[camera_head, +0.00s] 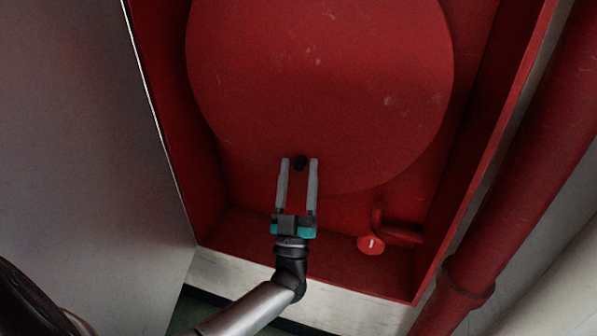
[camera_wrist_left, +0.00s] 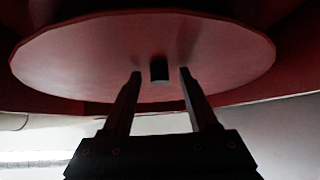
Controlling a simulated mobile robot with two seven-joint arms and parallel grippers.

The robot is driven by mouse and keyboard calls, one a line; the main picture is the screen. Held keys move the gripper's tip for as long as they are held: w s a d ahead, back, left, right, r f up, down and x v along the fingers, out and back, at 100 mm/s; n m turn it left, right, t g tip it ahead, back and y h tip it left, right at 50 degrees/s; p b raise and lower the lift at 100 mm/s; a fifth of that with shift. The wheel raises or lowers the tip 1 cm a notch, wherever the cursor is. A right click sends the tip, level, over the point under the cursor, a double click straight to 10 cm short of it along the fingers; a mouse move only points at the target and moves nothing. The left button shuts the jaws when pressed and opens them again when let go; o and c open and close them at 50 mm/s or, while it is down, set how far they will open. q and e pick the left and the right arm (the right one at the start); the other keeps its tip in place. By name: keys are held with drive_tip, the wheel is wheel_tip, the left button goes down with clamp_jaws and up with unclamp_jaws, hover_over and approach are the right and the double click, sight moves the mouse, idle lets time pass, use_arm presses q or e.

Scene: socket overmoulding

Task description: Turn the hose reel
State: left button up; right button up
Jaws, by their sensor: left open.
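The hose reel (camera_head: 320,80) is a large round red disc inside a red cabinet. A small dark knob (camera_head: 300,162) sticks out near its lower edge. My left gripper (camera_head: 299,163) is open, with its two fingertips on either side of the knob in the head view. In the left wrist view the knob (camera_wrist_left: 159,69) appears between the fingertips (camera_wrist_left: 160,72) of the left gripper, with a gap to each finger. The disc (camera_wrist_left: 150,45) fills the upper part of that view. Whether the fingers reach fully around the knob is hard to tell. My right gripper is not in view.
A red valve (camera_head: 371,244) with a short pipe sits at the lower right inside the cabinet. The cabinet's right wall (camera_head: 485,150) and a thick red pipe (camera_head: 530,160) stand to the right. A grey panel (camera_head: 85,150) stands to the left.

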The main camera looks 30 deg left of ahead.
use_arm(q)
clamp_jaws()
idle(0.3)
idle(1.0)
